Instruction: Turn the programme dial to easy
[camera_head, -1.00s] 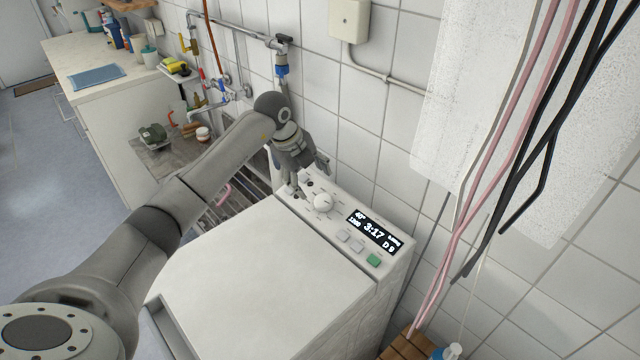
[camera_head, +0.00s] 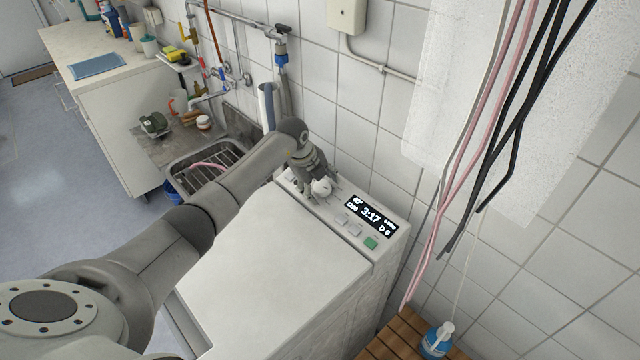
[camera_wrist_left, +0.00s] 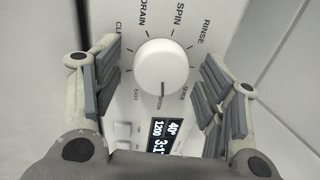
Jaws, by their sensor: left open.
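The programme dial (camera_head: 321,187) is a round white knob on the washing machine's top panel. In the left wrist view the dial (camera_wrist_left: 161,66) sits between my finger pads, with labels around it such as drain, spin, rinse and quick. The small easy label (camera_wrist_left: 137,92) is at its lower left. My left gripper (camera_head: 318,188) is open over the dial, also seen close in the left wrist view (camera_wrist_left: 160,78), with gaps on both sides of the knob. My right gripper is not in view.
The lit display (camera_head: 370,215) reads 3:17, beside pale buttons and a green button (camera_head: 370,243). The tiled wall stands close behind. Pink and black cables (camera_head: 500,130) hang at the right. A sink (camera_head: 205,165) lies at the left, and a blue bottle (camera_head: 436,341) stands on wooden slats.

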